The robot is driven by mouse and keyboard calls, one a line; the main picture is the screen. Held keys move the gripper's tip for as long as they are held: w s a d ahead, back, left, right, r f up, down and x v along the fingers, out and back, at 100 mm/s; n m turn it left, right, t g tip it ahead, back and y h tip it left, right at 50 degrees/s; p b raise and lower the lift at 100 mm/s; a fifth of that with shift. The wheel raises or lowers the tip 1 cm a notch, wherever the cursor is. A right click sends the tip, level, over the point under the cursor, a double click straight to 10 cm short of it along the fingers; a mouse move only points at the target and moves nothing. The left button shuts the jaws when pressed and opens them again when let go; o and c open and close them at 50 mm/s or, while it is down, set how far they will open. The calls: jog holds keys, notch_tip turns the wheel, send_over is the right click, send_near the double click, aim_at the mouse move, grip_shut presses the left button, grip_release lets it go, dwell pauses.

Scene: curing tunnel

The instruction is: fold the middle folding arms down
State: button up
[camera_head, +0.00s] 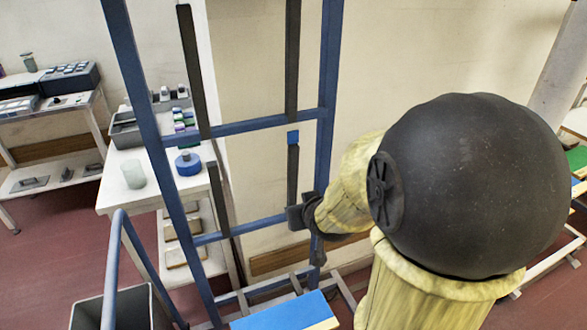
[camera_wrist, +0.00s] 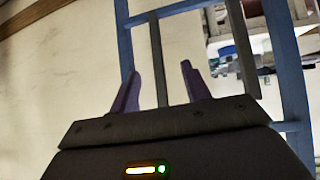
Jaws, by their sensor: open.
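A blue upright rack (camera_head: 331,75) with dark folding arms stands in front of me. The right middle arm (camera_head: 292,175) points up, with a blue piece at its top end. The left middle arm (camera_head: 218,195) also stands upright. My gripper (camera_head: 302,214) is near the foot of the right middle arm; contact is hard to judge. In the wrist view my gripper (camera_wrist: 159,74) has its fingers spread, with a dark bar (camera_wrist: 158,50) showing between them, apparently the right middle arm. Another dark bar (camera_wrist: 241,45) shows farther right. My wrist hides part of the right post.
A pair of dark arms (camera_head: 190,60) stands upright above the middle ones. A blue board (camera_head: 290,314) lies low in front of the rack. A blue rail (camera_head: 112,265) and grey bin (camera_head: 140,306) stand at left. A white table (camera_head: 145,180) with containers is behind.

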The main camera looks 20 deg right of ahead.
jog(key=d+r+t+b, duration=0.1)
jog(key=t+b, duration=0.1)
jog(key=b, duration=0.1)
jog(key=w+d+r+t+y+b, duration=0.1)
jog(key=d+t+b, duration=0.1)
jog(key=t+b, duration=0.1)
jog(key=w+d+r+n+t+b, duration=0.1)
jog(key=t+b, duration=0.1)
jog(key=t, duration=0.1)
jog(key=shift+d+b, duration=0.3)
jog(key=shift+b, duration=0.1)
jog(key=shift+w, duration=0.1)
jog(key=shift+y, duration=0.4)
jog(key=w+p, duration=0.2)
jog(key=p, duration=0.1)
jog(key=w+p, duration=0.3)
jog(key=p, duration=0.1)
jog(key=shift+r, duration=0.2)
jog(key=shift+p, duration=0.35)
jog(key=p, duration=0.4)
jog(key=shift+w, duration=0.35)
